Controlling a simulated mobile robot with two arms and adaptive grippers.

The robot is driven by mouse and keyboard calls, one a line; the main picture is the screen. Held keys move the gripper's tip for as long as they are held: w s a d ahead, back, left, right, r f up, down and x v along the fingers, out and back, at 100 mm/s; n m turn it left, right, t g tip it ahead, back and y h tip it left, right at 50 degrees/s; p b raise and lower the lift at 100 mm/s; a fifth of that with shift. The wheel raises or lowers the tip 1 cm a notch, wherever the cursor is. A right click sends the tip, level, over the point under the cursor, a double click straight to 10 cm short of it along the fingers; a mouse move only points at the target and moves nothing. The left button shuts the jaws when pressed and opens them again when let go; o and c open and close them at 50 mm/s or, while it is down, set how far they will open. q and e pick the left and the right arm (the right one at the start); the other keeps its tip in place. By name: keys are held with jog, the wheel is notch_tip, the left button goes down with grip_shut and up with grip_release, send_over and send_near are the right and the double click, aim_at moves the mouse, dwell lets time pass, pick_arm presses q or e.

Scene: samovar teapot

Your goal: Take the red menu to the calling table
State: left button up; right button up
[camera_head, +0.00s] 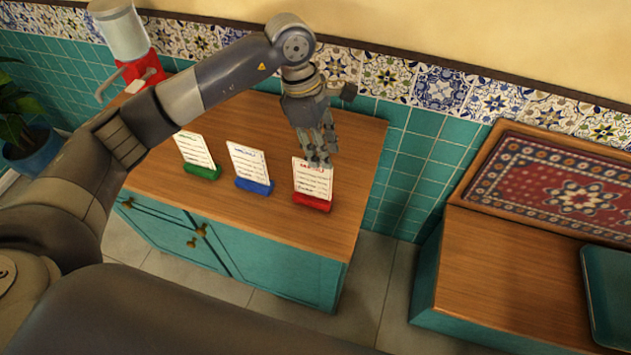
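The red menu (312,184), a white card in a red base, stands at the right end of a row on the wooden top of a teal cabinet (278,263). The blue menu (249,168) stands in the middle and the green menu (197,156) at the left. My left gripper (320,160) points down at the upper edge of the red menu, its fingers overlapping the card's top in the picture. I cannot tell whether the fingers touch or grip the card. My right gripper is not in view.
A red dispenser with a clear container (119,36) stands at the cabinet's back left. A plant in a blue pot (34,150) is at the far left. At the right is a wooden bench with a patterned red cushion (556,185) and a teal tray (608,290). Tiled wall behind.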

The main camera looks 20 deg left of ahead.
pick_arm(q)
jog(key=a+y, duration=0.1)
jog(key=a, duration=0.1)
jog(key=p, duration=0.4)
send_over(315, 196)
notch_tip(315, 196, down, 9)
jog(key=shift+w+a, duration=0.1)
jog(key=shift+f, duration=0.55)
jog(key=shift+f+b, duration=0.25)
jog(key=shift+b, duration=0.05)
dwell(0.3)
grip_shut()
